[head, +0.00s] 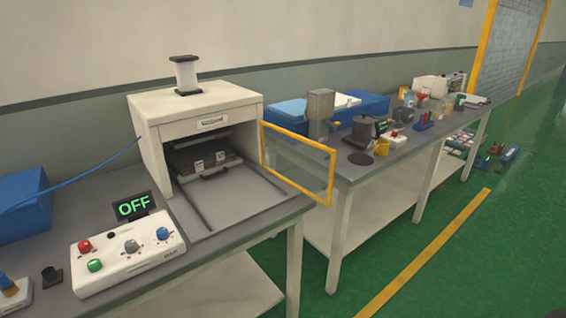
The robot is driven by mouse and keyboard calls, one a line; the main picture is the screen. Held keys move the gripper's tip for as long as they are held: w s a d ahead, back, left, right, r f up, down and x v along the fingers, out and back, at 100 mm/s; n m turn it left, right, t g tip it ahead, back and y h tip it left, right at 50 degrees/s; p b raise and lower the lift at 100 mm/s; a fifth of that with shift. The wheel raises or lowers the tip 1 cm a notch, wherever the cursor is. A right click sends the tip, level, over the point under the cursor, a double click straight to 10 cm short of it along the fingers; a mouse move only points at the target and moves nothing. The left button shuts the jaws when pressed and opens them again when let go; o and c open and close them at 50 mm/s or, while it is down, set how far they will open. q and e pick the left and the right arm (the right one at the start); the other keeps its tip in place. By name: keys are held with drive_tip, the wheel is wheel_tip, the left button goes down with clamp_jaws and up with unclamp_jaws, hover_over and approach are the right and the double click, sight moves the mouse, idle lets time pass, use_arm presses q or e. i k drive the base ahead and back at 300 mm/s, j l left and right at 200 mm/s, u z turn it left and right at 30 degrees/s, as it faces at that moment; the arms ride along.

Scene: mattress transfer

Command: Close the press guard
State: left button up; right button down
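The press (197,112) is a cream box-shaped machine on the left bench, with an open front and a dark inside. Its guard (299,172) is a clear panel in a yellow frame. The guard stands swung open at the right side of the press opening, sticking out past the bench's right edge. A grey tray (240,196) lies in front of the opening, with a metal fixture (208,165) inside the press. Neither of my grippers shows in the head view.
A white control box (128,250) with coloured knobs and an "OFF" display (133,206) stand left of the tray. A second bench (362,178) with many items runs to the right. Green floor (455,262) in front is clear.

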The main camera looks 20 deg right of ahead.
sight(333, 157)
drive_tip(key=l+u, duration=0.95)
drive_tip(key=l, duration=0.65)
drive_tip(key=k+l, duration=0.1)
drive_tip(key=l, duration=0.4)
drive_tip(key=k+l, duration=0.1)
drive_tip(key=l, duration=0.45)
drive_tip(key=l+u, duration=0.1)
drive_tip(key=l, duration=0.4)
drive_tip(key=k+l, duration=0.2)
drive_tip(key=l, duration=0.3)
drive_tip(key=k+l, duration=0.1)
drive_tip(key=l, duration=0.4)
